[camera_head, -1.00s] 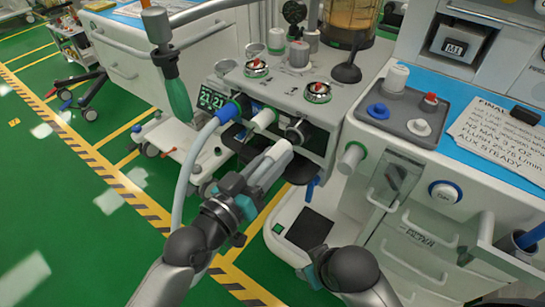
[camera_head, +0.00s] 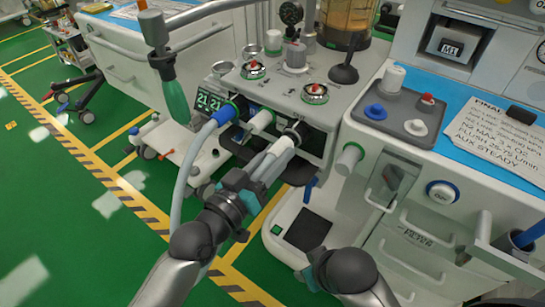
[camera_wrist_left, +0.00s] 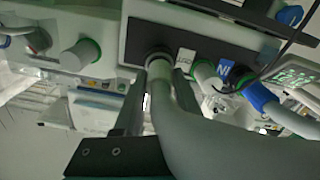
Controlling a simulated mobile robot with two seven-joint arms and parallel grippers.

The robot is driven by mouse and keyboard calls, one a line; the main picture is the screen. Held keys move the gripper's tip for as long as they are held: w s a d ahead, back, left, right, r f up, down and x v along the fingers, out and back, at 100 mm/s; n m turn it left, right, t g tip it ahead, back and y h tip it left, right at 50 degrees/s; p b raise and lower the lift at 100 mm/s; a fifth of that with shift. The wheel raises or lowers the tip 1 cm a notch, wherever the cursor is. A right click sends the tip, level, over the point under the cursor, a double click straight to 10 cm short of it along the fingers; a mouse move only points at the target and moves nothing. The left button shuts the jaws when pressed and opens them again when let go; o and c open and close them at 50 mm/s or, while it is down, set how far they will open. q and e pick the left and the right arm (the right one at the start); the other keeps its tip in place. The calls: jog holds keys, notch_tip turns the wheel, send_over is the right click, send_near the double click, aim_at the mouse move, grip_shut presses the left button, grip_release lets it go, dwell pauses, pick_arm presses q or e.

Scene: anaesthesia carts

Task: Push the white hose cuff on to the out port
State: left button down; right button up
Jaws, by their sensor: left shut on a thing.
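The white hose cuff (camera_head: 284,144) is between the fingers of my left gripper (camera_head: 270,164), which is shut on it. Its free end is at the dark round port (camera_head: 299,128) on the front of the grey machine, which I take as the out port. In the left wrist view the cuff (camera_wrist_left: 160,88) lines up with the dark port ring (camera_wrist_left: 158,56) and appears to meet it. How far it sits on the port cannot be told. The grey hose (camera_wrist_left: 225,145) bends away from the cuff. My right gripper is out of view.
A white port with a green collar (camera_head: 262,121) and a blue hose cuff (camera_head: 226,113) are just left of the cuff. Another green-collared white stub (camera_head: 349,158) sticks out at the right. A green-handled tool (camera_head: 175,98) hangs at the left.

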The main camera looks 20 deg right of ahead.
pick_arm(q)
jog(key=shift+w+d, duration=0.4)
jog(key=shift+d, duration=0.15)
jog(key=shift+c, duration=2)
grip_release()
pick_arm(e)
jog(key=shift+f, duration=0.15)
pick_arm(q)
jog(key=p+v, duration=0.3)
jog(key=v, duration=1.2)
jog(key=shift+s, duration=0.15)
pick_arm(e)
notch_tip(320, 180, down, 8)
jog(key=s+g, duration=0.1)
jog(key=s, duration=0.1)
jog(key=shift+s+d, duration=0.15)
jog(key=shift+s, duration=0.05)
